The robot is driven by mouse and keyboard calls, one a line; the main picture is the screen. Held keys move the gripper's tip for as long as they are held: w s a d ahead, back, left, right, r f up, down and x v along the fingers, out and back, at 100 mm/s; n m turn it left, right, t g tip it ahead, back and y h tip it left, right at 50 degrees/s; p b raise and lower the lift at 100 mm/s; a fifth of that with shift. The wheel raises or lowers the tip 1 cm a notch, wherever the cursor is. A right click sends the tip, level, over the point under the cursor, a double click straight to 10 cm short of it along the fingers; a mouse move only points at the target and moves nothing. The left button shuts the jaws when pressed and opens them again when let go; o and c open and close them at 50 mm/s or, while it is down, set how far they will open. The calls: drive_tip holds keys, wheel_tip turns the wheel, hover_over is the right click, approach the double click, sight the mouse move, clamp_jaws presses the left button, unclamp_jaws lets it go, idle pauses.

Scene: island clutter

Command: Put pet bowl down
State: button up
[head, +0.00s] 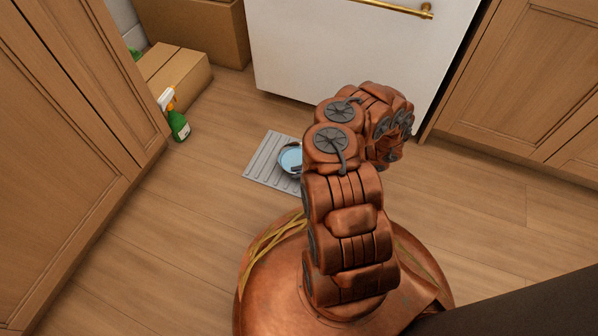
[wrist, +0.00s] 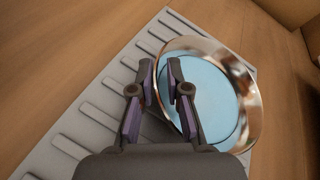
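The pet bowl (wrist: 212,88) is round with a shiny metal rim and a light blue inside. In the wrist view it is over the ribbed grey mat (wrist: 98,112). I cannot tell whether it rests on the mat or is slightly above it. My gripper (wrist: 160,78) has one finger outside the bowl and one inside, with the rim between the fingertips. It looks shut on the rim with a narrow gap. In the head view the bowl (head: 290,159) shows partly beside my arm, over the mat (head: 262,165); my arm hides the gripper.
A green and white spray bottle (head: 178,122) stands on the floor near cardboard boxes (head: 176,75) at the upper left. A white appliance with a brass handle (head: 350,50) stands behind the mat. Wooden cabinets (head: 70,130) flank both sides. The floor right of my arm is clear.

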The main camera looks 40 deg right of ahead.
drive_tip(key=o, duration=0.3)
drive_tip(key=v, duration=1.2)
idle(0.4)
